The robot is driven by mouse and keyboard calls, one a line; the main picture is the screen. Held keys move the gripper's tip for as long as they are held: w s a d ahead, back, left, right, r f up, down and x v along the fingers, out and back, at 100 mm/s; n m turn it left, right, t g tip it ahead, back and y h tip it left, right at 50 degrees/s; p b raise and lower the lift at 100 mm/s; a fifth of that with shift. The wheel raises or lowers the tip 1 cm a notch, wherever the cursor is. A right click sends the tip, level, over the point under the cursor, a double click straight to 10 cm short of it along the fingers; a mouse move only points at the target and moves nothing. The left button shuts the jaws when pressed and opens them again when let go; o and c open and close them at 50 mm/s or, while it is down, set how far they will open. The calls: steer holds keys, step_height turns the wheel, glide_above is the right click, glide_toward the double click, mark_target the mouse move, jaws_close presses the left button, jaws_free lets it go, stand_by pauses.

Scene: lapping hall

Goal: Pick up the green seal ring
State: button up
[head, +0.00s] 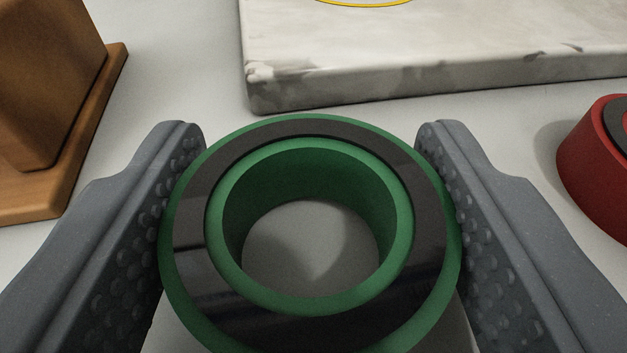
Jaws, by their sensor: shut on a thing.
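The green seal ring (318,155) is in the lower middle of the head view, with a dark glossy band on its top face. My gripper (312,215) is shut on it, with one grey studded finger against its left side and the other against its right side. The ring's hole faces up toward the camera, and a pale surface shows through it. The ring's near edge is cut off by the bottom of the picture. I cannot tell whether the ring touches the surface below.
A brown wooden block on a base board (55,90) stands at the upper left. A grey-white marbled slab (430,60) with part of a yellow ring mark lies at the back. A red ring with a dark top (590,165) is at the right edge. Pale surface lies between them.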

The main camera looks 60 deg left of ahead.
step_height(320, 180, up, 3)
steer(key=shift+r+p, duration=0.1)
steer(key=shift+p, duration=0.6)
steer(key=s+d+r+b, duration=0.1)
steer(key=s+b, duration=0.5)
steer(key=s, duration=0.9)
steer(key=shift+s+d, duration=0.4)
steer(key=shift+d, duration=0.2)
steer(key=shift+r, duration=0.15)
